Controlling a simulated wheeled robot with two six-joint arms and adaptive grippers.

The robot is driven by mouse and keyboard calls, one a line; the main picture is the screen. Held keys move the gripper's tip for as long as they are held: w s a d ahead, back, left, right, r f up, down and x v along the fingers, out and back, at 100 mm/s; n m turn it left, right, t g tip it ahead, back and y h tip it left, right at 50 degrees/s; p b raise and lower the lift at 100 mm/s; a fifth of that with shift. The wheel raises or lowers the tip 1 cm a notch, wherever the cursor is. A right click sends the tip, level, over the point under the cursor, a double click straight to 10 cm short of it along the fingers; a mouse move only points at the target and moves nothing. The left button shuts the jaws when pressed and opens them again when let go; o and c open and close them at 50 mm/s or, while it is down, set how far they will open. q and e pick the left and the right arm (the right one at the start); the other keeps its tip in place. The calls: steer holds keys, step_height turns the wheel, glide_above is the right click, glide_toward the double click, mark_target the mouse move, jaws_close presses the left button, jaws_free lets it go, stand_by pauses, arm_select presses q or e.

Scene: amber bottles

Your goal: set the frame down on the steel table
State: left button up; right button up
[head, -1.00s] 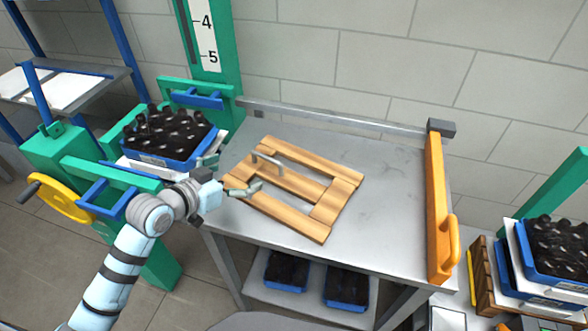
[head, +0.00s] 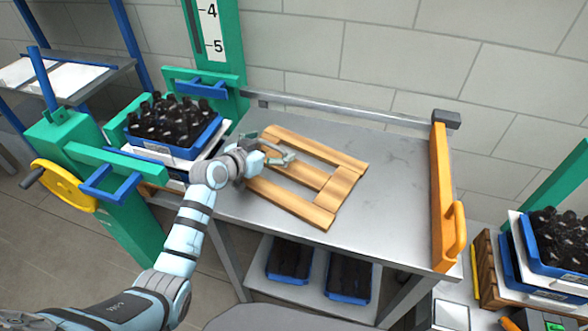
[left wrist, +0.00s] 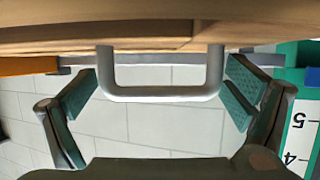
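The wooden frame (head: 292,206), made of pale planks, lies flat on the left part of the steel table (head: 395,185). Its metal handle (left wrist: 160,95) shows in the left wrist view as a U-shaped bar under the wood. My left gripper (head: 288,158) is over the frame at the handle. In the left wrist view its green-padded fingers (left wrist: 160,98) are spread, one on each side of the handle, with gaps between. In the head view the gripper largely hides the handle. My right gripper is not in view.
An orange guard with a handle (head: 443,200) stands along the table's right edge, and a metal rail (head: 340,112) runs along the back. A blue crate of amber bottles (head: 165,150) stands left of the table. The table's right half is clear.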

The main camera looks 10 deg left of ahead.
arm_select(q)
steer(key=c, duration=1.3)
steer(key=shift+r, duration=0.15)
